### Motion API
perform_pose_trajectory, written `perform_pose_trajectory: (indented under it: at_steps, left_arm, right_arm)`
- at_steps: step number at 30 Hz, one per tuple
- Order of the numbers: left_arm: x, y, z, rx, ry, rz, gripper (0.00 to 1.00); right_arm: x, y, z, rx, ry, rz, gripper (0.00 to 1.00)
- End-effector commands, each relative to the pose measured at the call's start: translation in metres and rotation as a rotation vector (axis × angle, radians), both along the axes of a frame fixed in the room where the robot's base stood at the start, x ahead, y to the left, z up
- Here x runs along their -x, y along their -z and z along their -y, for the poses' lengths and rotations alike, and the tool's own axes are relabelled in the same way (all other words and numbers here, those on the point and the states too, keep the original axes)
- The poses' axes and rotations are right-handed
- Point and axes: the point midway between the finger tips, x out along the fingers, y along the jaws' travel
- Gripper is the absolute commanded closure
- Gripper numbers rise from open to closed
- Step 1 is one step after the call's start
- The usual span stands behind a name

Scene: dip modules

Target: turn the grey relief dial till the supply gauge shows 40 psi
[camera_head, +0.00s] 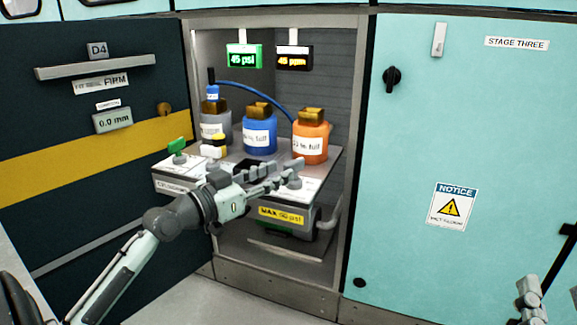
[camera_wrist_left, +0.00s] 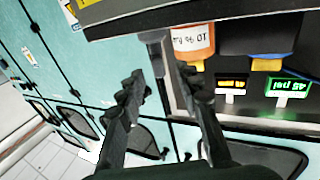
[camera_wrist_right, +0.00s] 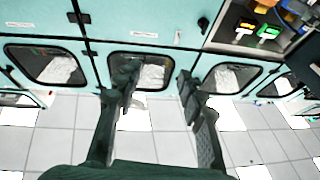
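The supply gauge (camera_head: 244,57) is a green display at the cabinet's top left and reads 45 psi. It also shows upside down in the left wrist view (camera_wrist_left: 289,88). A grey knob (camera_head: 294,182), apparently the relief dial, sits at the right of the shelf's front panel, partly hidden by my left fingers. My left gripper (camera_head: 277,174) reaches over the panel at this knob. In the left wrist view its fingers (camera_wrist_left: 157,78) are apart, with a grey post between them; contact cannot be told. My right gripper (camera_head: 530,298) is open and empty (camera_wrist_right: 157,75), away from the cabinet.
An amber display (camera_head: 293,57) reads 45 ppm. Grey (camera_head: 215,122), blue (camera_head: 259,134) and orange (camera_head: 310,140) bottles stand on the shelf behind the panel. A green knob (camera_head: 177,146) is at the panel's left. A yellow label (camera_head: 282,214) below reads MAX 50 psi. A teal door (camera_head: 420,130) stands right.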

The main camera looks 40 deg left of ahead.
Motion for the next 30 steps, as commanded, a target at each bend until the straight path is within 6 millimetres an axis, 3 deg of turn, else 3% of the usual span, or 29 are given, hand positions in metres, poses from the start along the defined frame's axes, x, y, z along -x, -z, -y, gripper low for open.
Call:
perform_pose_trajectory:
  at_steps: [3,9,19,27,30]
  left_arm:
    - [-0.019,-0.002,0.004,0.003,0.0,0.002,0.66]
    - [-0.04,0.0,0.007,0.002,-0.001,0.0,0.66]
    - [-0.044,0.001,0.008,0.001,0.0,-0.002,0.66]
    - [-0.044,0.001,0.008,0.001,0.0,-0.002,0.98]
    - [-0.044,0.001,0.008,0.001,0.0,-0.002,1.0]
  right_arm:
    - [-0.001,0.003,-0.001,0.009,-0.003,-0.028,0.6]
    - [-0.003,0.009,-0.001,0.022,-0.001,-0.054,0.6]
    - [-0.003,0.011,-0.001,0.025,-0.001,-0.061,0.6]
    - [-0.003,0.011,-0.001,0.026,-0.001,-0.061,0.6]
    - [-0.003,0.011,-0.001,0.025,-0.001,-0.06,0.6]
